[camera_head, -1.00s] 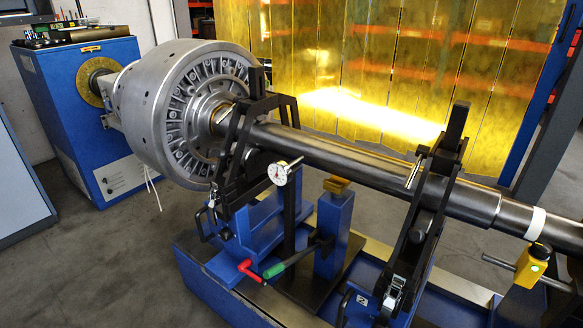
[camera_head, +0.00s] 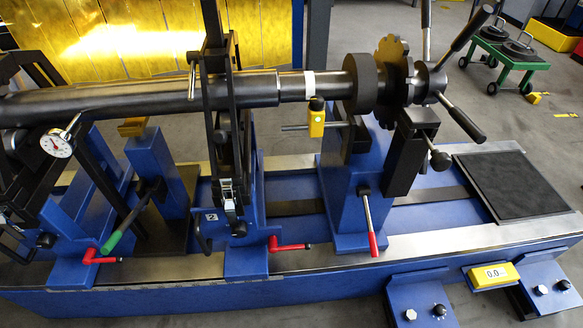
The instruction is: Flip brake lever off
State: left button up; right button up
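A lever with a silver rod and a red tip (camera_head: 369,222) hangs from a pivot on the front of the right blue pedestal (camera_head: 340,190), pointing down. A lever with a green handle (camera_head: 112,241) slants down to the left from the support post (camera_head: 162,177). Neither lever shows a readable label, so I cannot tell which is the brake lever. Neither of my grippers is in view.
A dark shaft (camera_head: 150,97) runs to a toothed disc (camera_head: 392,70) and a spoked handwheel (camera_head: 432,82). Red clamp handles (camera_head: 290,245) stick out low on the bed. A black mat (camera_head: 511,185) lies at right. A green cart (camera_head: 506,55) stands behind.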

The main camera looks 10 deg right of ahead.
aim_at(363, 191)
jog(key=z, duration=0.8)
